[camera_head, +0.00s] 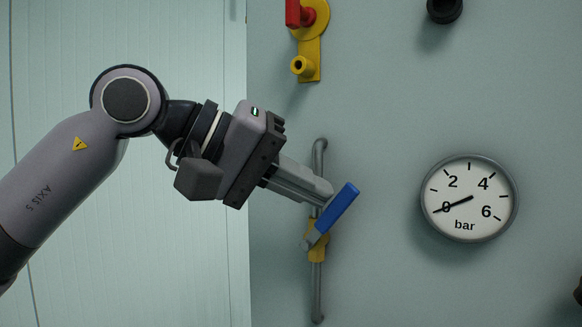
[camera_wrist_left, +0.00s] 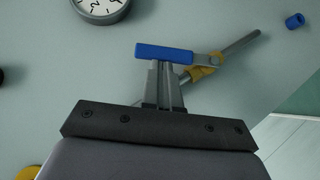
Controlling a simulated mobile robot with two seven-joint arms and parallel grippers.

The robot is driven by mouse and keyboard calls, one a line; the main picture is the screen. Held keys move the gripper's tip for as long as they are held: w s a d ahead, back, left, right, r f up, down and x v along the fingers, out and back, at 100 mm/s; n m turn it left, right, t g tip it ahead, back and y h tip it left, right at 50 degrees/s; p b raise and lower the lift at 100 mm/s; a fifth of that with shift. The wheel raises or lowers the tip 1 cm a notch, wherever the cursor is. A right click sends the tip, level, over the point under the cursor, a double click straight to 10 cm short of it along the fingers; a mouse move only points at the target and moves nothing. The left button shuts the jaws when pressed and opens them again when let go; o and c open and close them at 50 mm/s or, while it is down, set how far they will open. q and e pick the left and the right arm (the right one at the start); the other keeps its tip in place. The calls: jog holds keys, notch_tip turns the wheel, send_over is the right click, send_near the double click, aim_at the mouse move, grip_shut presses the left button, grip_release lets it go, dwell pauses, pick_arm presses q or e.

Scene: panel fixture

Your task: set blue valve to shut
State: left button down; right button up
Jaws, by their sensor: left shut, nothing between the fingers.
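The blue valve has a blue lever handle (camera_head: 337,208) on a yellow valve body (camera_head: 318,242), set on a grey vertical pipe (camera_head: 318,290) on the panel. In the head view the handle slants up and to the right, at an angle to the pipe. My left gripper (camera_head: 325,196) is shut, with its fingertips at the handle's left side; nothing is between the fingers. In the left wrist view the fingertips (camera_wrist_left: 164,64) meet the blue handle (camera_wrist_left: 165,53), apparently touching it. The yellow body (camera_wrist_left: 203,70) shows beside it. My right gripper is not in view.
A round pressure gauge (camera_head: 469,198) right of the valve has its needle near 0 bar. A red handle on a yellow fitting (camera_head: 309,55) is above, and a black knob (camera_head: 444,9) is at the top. The panel between valve and gauge is clear.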

aim_at(343, 210)
pick_arm(q)
jog(key=shift+s+d+f+m+t+y, duration=0.2)
jog(key=shift+s+d+f+y, duration=0.1)
jog(key=shift+s+d, duration=0.25)
jog(key=shift+s+d+f+m+t+y, duration=0.1)
jog(key=shift+s+d+f+m+y, duration=0.1)
jog(key=shift+s+d+y, duration=0.3)
jog(key=shift+s+d+f+m+t+y, duration=0.25)
jog(key=shift+d+f+m+t+y, duration=0.2)
jog(key=shift+d+m+y, duration=0.2)
jog(key=shift+s+d+f, duration=0.3)
jog(key=shift+d+f, duration=0.2)
jog(key=shift+f, duration=0.5)
jog(key=shift+s, duration=0.1)
